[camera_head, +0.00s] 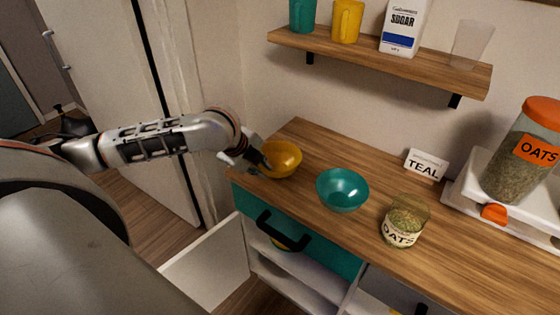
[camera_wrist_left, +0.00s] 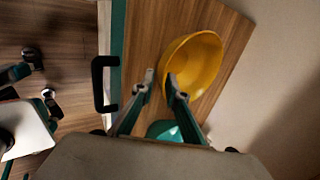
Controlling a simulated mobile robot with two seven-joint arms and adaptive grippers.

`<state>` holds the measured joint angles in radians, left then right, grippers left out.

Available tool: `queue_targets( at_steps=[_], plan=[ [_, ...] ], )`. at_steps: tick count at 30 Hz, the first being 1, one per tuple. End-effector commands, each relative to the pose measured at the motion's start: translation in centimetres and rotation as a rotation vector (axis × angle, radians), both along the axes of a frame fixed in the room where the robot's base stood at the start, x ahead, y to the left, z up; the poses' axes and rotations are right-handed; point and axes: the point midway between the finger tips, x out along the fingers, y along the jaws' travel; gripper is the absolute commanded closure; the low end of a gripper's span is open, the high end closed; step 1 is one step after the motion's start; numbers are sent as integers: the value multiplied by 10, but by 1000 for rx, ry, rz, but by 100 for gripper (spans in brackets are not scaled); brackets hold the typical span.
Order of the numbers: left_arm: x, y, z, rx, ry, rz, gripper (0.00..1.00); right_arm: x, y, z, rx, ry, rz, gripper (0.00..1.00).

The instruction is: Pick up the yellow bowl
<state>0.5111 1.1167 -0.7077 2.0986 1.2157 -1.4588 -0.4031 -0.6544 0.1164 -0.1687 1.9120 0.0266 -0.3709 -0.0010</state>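The yellow bowl (camera_head: 283,158) sits upright on the left end of the wooden counter. It also shows large in the left wrist view (camera_wrist_left: 196,62). My left gripper (camera_head: 258,163) is at the bowl's left side. In the left wrist view, its two fingers (camera_wrist_left: 160,82) are apart, with one finger over the bowl's inside and the other outside the near rim. The rim lies between them with a visible gap, and contact cannot be told. My right gripper is not in view.
A teal bowl (camera_head: 343,188) stands right of the yellow one, then a small oats jar (camera_head: 402,222). A TEAL sign (camera_head: 426,164) and a large oats jar (camera_head: 522,152) on a white scale (camera_head: 470,190) are further right. A shelf (camera_head: 380,62) hangs above. A drawer handle (camera_head: 284,232) juts below.

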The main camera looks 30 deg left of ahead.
Motion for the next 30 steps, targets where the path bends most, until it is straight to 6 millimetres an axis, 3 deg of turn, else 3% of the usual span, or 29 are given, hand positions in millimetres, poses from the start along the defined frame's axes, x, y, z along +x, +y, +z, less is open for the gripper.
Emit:
queue_targets(
  at_steps=[12, 21, 23, 30],
  plan=[
    [28, 0, -42, -2, -1, 2, 86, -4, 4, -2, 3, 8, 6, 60],
    [30, -1, -46, 0, -1, 0, 86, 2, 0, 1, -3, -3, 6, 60],
    [30, -1, -46, 0, -1, 0, 100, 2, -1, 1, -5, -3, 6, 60],
    [29, -1, -47, -1, 1, -1, 100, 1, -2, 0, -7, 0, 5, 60]
  ],
)
